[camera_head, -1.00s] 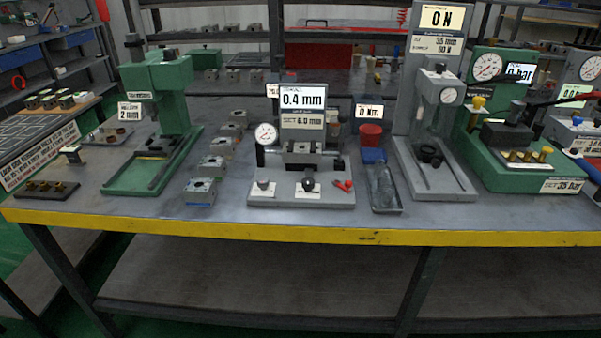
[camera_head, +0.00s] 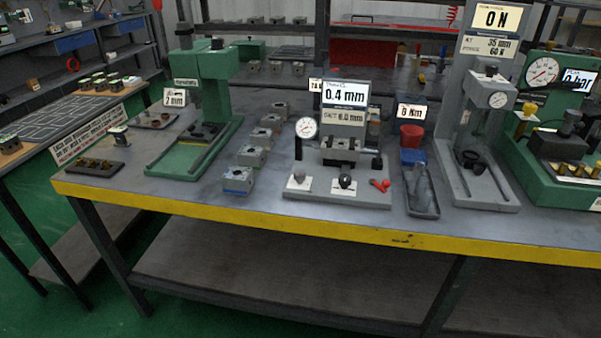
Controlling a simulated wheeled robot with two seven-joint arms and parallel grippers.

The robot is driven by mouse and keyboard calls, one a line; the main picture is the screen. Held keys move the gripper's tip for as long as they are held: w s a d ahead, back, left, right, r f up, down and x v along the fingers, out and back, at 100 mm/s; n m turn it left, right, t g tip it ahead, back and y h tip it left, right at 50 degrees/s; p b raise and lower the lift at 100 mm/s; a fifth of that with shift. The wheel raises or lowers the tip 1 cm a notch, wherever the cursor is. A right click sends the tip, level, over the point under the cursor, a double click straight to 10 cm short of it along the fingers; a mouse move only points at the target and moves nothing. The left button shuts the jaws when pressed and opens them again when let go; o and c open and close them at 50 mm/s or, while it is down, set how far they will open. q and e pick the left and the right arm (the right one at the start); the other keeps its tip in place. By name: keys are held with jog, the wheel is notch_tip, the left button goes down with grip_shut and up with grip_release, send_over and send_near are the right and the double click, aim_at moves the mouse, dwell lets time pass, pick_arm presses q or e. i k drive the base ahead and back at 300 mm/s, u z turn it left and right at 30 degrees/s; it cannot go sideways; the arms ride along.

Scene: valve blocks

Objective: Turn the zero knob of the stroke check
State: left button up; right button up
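The stroke check (camera_head: 338,190) is a grey fixture on the yellow-edged bench, near the middle of the head view. Its display (camera_head: 345,94) reads 0.4 mm, above a plate (camera_head: 344,117) reading SET 6.0 mm. A round dial gauge (camera_head: 306,127) sits at its left. On its base front stand a grey knob (camera_head: 299,177) at left and a black knob (camera_head: 345,181) in the middle, each on a white label too small to read. I cannot tell which knob is the zero knob. Neither gripper shows.
Several grey valve blocks (camera_head: 251,156) stand in a row left of the fixture. A green press (camera_head: 205,110) is farther left. A blue and red bin stand with a tray (camera_head: 421,192) and a tall grey press (camera_head: 480,140) are at right. The bench's yellow front edge (camera_head: 300,227) is clear.

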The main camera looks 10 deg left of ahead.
aim_at(299, 175)
jog(key=u, duration=1.4)
jog(key=i, duration=0.65)
jog(key=z, duration=2.45)
